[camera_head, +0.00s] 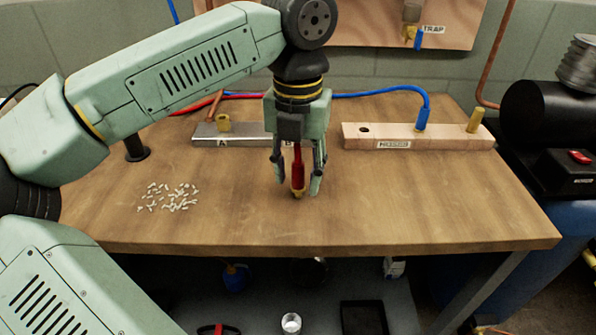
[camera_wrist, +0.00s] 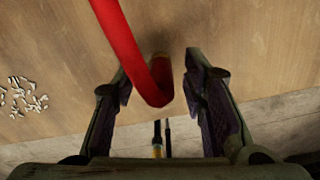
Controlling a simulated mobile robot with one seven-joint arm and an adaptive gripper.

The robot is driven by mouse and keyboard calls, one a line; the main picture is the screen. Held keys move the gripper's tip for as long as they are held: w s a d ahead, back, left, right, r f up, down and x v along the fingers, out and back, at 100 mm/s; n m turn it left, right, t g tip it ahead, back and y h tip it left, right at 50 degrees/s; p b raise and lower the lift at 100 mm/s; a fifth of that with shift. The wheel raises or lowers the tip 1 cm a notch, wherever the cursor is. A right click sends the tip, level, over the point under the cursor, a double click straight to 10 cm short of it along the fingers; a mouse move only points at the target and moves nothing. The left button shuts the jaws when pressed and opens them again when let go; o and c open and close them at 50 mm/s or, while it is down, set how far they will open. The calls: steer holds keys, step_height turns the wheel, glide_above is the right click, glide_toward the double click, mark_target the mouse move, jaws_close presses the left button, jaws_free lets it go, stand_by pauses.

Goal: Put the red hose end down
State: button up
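The red hose end (camera_head: 298,170) stands upright with its brass tip (camera_head: 298,193) pointing down at the wooden table. The tip is at or just above the tabletop; I cannot tell if it touches. My gripper (camera_head: 297,186) points straight down, with one finger on each side of the hose end. In the wrist view, the fingers are apart with gaps beside the red hose (camera_wrist: 130,50), so my gripper is open around it. The hose bends over between the fingers in that view, partly hiding the end.
The wooden table (camera_head: 400,220) is clear to the right and front. A metal block marked A (camera_head: 207,134) stands behind my gripper. A pale block (camera_head: 376,131) with a blue hose (camera_head: 424,105) stands at right. Small white bits (camera_head: 168,197) lie at left.

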mark_target(298, 163)
step_height(298, 163, up, 12)
steer(key=shift+f+b, duration=0.2)
steer(key=shift+b, duration=0.1)
